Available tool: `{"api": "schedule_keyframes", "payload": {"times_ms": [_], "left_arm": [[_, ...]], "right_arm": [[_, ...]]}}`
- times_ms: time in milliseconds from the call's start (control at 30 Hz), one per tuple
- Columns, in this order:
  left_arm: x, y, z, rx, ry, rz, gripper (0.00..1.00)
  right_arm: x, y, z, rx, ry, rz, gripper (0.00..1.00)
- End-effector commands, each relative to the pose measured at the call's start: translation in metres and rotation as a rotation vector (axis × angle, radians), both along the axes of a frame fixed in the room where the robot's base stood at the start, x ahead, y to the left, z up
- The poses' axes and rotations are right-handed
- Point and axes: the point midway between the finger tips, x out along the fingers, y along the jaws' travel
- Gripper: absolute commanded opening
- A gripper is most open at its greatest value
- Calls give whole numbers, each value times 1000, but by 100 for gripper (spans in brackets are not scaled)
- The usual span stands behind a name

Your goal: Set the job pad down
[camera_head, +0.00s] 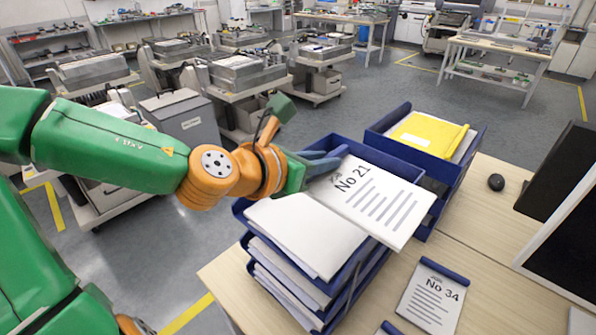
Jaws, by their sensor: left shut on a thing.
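The job pad (375,205) is white, with "No 21" and grey lines printed on it. My left gripper (318,168) is shut on its left edge. The pad is held tilted above the right part of a stack of blue letter trays (362,262). White papers (305,235) lie in the top tray, just left of and below the pad. The pad hides part of the tray's right side, and I cannot tell whether it touches the tray. My right gripper is not in view.
A second blue tray (464,168) with a yellow folder (428,133) stands behind. A pad marked "No 34" (432,300) lies on the wooden desk (487,250), with another blue-edged item cut off below. A mouse (496,182) and dark monitor (570,230) are at right.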

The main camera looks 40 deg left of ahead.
Motion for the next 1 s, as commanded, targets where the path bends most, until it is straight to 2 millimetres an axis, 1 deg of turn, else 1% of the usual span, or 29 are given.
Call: {"api": "schedule_keyframes", "payload": {"times_ms": [33, 100, 133, 200, 300, 467, 500, 600, 667, 867, 967, 1000], "left_arm": [[7, 15, -3, -15, 0, 7, 0], [17, 37, -13, -11, -2, 8, 0], [20, 45, -20, -10, 0, 6, 0], [26, 57, -42, -9, 2, 5, 0], [32, 71, -60, -4, 1, 4, 0], [39, 86, -80, -2, 0, 4, 0], [39, 85, -89, -5, 2, 1, 0], [39, 85, -105, -3, 0, 1, 0], [39, 86, -108, 0, -2, 2, 0], [39, 85, -107, 3, -3, 1, 0], [39, 85, -111, 3, -3, 0, 0], [39, 85, -111, 3, -3, 0, 25]], "right_arm": [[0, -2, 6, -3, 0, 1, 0], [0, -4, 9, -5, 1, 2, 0], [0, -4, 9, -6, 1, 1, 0], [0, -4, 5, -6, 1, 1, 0], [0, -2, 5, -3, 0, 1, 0], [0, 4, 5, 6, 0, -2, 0], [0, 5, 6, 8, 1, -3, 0], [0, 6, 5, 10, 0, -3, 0], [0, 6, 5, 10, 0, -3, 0], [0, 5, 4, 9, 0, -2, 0], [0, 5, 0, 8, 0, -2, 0], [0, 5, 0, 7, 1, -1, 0]]}}
